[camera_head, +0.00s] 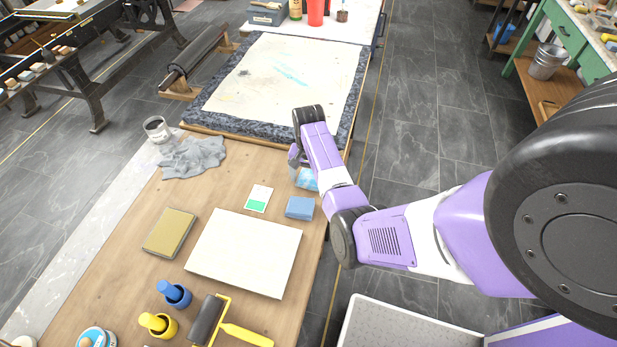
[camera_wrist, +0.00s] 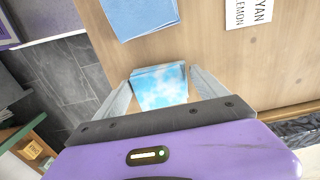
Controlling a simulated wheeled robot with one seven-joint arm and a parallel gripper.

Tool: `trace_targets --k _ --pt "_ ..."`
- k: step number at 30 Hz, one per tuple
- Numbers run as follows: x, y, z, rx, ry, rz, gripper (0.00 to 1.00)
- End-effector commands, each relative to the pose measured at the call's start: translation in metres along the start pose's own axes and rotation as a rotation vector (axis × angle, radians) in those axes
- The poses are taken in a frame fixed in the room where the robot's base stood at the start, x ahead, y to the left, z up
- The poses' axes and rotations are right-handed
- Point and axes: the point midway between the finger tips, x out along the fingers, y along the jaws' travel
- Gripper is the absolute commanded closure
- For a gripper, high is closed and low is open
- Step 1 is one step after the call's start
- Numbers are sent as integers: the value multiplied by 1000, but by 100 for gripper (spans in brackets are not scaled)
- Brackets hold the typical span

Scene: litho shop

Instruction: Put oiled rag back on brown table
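A folded, mottled light-blue and white cloth, seemingly the oiled rag (camera_wrist: 160,87), sits between the fingers of my gripper (camera_wrist: 161,80). In the head view the rag (camera_head: 306,180) shows partly behind my arm, near the right edge of the brown table (camera_head: 240,173). It is over or on the wood; I cannot tell whether it touches. A plain blue folded cloth (camera_head: 299,208) lies on the table just nearer, and also shows in the wrist view (camera_wrist: 140,14).
A white-green card (camera_head: 257,198), a pale slab (camera_head: 245,252) and a crumpled grey cloth (camera_head: 193,158) lie on the table. Ink pots (camera_head: 174,293) and a yellow-handled roller (camera_head: 208,318) stand at the near end. The litho stone bed (camera_head: 290,78) adjoins the far end.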

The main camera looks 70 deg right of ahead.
Motion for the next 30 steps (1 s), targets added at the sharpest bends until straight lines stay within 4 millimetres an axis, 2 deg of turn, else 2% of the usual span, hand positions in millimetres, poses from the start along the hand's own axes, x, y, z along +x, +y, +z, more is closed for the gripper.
trace_targets --k 10,14,17,30 --pt "0 0 0 0 0 0 3" --pt "-6 0 0 0 2 -1 3" --pt "-19 -1 -1 0 4 -2 3" --pt "-103 -1 -1 0 4 -2 3"
